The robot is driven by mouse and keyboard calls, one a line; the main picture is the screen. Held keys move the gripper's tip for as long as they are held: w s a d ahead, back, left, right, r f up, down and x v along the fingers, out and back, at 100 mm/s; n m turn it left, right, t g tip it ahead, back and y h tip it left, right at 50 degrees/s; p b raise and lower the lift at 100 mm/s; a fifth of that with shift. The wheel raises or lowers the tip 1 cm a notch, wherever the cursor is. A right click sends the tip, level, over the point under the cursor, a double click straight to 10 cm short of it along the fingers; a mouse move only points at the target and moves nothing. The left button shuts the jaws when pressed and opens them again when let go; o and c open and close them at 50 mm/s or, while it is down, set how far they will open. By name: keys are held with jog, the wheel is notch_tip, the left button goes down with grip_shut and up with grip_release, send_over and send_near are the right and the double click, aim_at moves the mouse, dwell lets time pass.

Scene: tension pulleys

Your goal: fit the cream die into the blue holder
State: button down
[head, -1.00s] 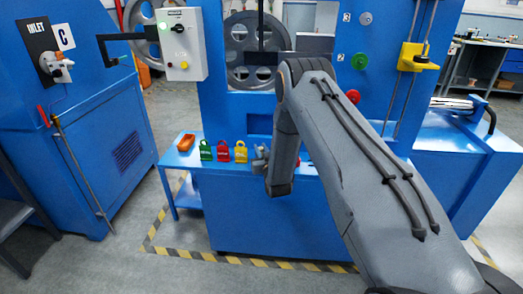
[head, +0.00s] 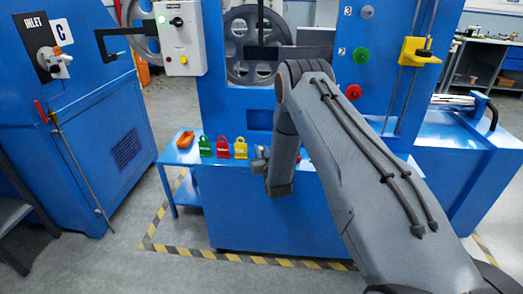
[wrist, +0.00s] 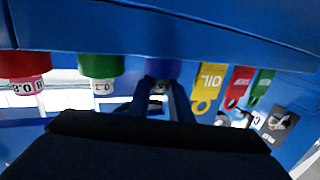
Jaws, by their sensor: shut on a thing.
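The blue holder (wrist: 163,68) is at the top middle of the wrist view, under a blue edge. My gripper (wrist: 160,98) is just at it, with one dark finger on each side. Between the fingertips a small pale part of the cream die (wrist: 159,87) shows, with a dark mark on it. The gripper is shut on it. The die is in line with the blue holder and close against it; I cannot tell how far it is inside. In the head view my arm hides the holder and the die.
In the wrist view, a red holder (wrist: 25,63) and a green holder (wrist: 100,65) stand left, each with a pale marked die.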

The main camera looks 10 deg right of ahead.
jog(key=shift+s+f, duration=0.15)
jog(key=shift+f, duration=0.2)
jog(key=c, duration=1.5)
grip_release()
jog(key=shift+c, duration=0.2)
jog(key=shift+r, duration=0.1)
jog(key=s+b, duration=0.1)
jog(key=s, duration=0.6)
jog(key=shift+s+d+r, duration=0.15)
jog(key=shift+s+r, duration=0.05)
jog(key=shift+s, duration=0.1)
